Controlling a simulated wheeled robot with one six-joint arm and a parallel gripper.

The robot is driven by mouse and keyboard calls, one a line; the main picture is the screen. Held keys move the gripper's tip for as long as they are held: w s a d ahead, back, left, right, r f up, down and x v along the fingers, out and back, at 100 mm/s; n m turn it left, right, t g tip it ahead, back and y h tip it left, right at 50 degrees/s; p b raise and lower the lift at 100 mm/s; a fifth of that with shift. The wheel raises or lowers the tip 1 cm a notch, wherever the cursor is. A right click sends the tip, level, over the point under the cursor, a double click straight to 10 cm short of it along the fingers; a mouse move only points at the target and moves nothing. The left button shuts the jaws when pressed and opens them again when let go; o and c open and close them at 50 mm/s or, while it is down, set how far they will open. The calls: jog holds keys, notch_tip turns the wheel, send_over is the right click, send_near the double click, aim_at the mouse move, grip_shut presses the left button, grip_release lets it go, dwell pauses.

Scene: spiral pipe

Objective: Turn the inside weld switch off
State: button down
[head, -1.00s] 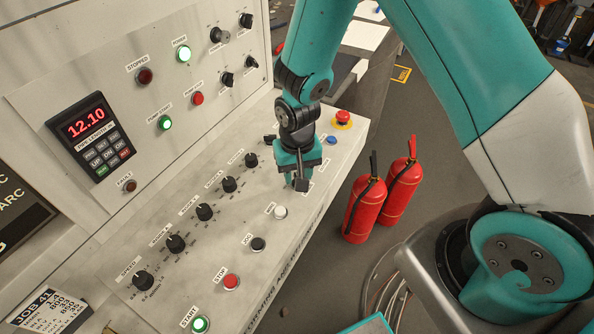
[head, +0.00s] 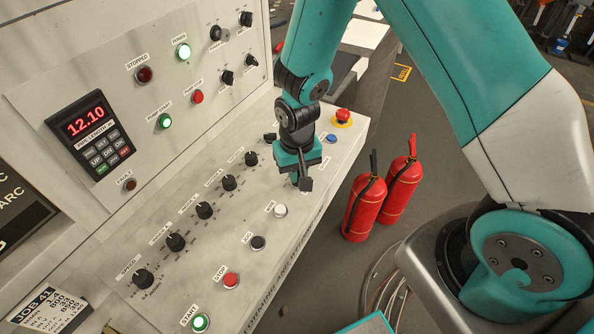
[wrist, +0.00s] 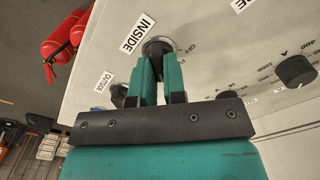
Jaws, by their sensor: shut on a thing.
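The inside weld switch (wrist: 157,46) is a dark round knob with a lighter ring, next to the white INSIDE label (wrist: 139,33) in the wrist view. An OFF mark shows on the panel to its right. My gripper (wrist: 159,66) has its two teal fingers closed around the knob. In the head view my gripper (head: 304,182) points down at the sloping console, and it hides the switch there. The fingers cover most of the knob, so its pointer direction cannot be told.
The OUTSIDE label (wrist: 104,82) and its knob sit close beside my fingers. A red emergency button (head: 343,115), a white button (head: 280,210) and a row of black dials (head: 204,210) are nearby. Red fire extinguishers (head: 365,207) stand on the floor right of the console.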

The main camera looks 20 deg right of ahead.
jog(key=n, duration=0.8)
jog(key=shift+a+n+b, duration=0.1)
jog(key=shift+n+b, duration=0.2)
jog(key=shift+b, duration=0.1)
jog(key=n, duration=0.4)
jog(key=shift+s+n, duration=0.1)
jog(key=shift+n, duration=0.2)
jog(key=shift+a+n, duration=0.1)
jog(key=shift+n, duration=1.8)
jog(key=c, duration=1.2)
grip_release()
notch_tip(320, 180, up, 18)
jog(key=shift+f+b, duration=0.25)
jog(key=shift+b, duration=0.65)
jog(key=shift+s, duration=0.1)
